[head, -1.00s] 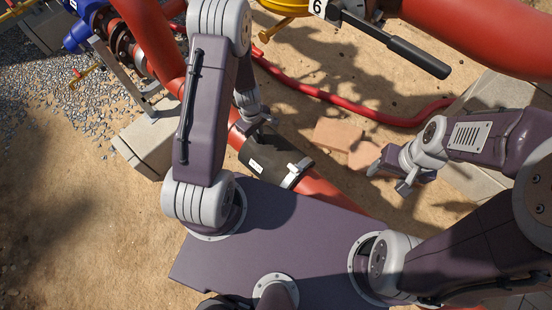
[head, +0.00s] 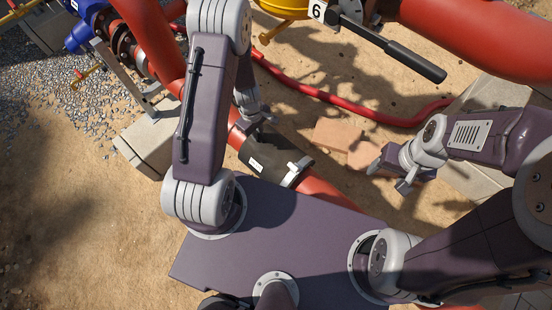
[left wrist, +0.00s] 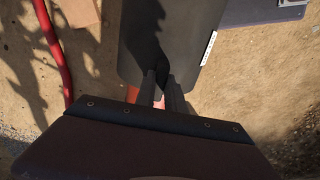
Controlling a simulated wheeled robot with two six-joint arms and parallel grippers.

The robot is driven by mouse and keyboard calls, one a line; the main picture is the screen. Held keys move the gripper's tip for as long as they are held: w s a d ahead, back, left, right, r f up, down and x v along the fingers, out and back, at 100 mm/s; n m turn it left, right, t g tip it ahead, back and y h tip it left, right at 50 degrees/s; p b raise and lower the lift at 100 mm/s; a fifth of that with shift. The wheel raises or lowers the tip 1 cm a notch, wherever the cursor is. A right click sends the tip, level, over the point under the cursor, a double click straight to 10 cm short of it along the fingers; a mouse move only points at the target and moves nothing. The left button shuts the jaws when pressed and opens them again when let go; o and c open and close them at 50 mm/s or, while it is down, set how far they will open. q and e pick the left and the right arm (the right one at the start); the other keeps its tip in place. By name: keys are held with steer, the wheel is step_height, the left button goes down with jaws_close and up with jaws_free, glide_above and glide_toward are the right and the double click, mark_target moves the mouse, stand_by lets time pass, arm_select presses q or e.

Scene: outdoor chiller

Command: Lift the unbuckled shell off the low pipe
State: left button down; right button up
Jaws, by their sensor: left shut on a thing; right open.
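The black shell (head: 268,157), with a white label and a pale buckle at its right end, sits around or on the low red pipe (head: 325,190) in the head view. My left gripper (head: 250,128) is at the shell's upper left end, its tips partly hidden by my arm. In the left wrist view the fingers (left wrist: 161,90) are shut on the edge of the shell (left wrist: 170,35), and a little red pipe shows beside them. I cannot tell whether the shell is clear of the pipe. My right gripper (head: 388,175) is open and empty, right of the shell.
Terracotta blocks (head: 340,135) lie on the sand behind the shell. A thin red hose (head: 335,98) runs behind them. A large red pipe (head: 490,35) with a black-handled valve (head: 415,60) is at upper right. A concrete block (head: 148,145) stands left.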

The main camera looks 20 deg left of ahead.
arm_select(q)
steer(key=shift+r+p, duration=2.9)
steer(key=shift+r, duration=0.25)
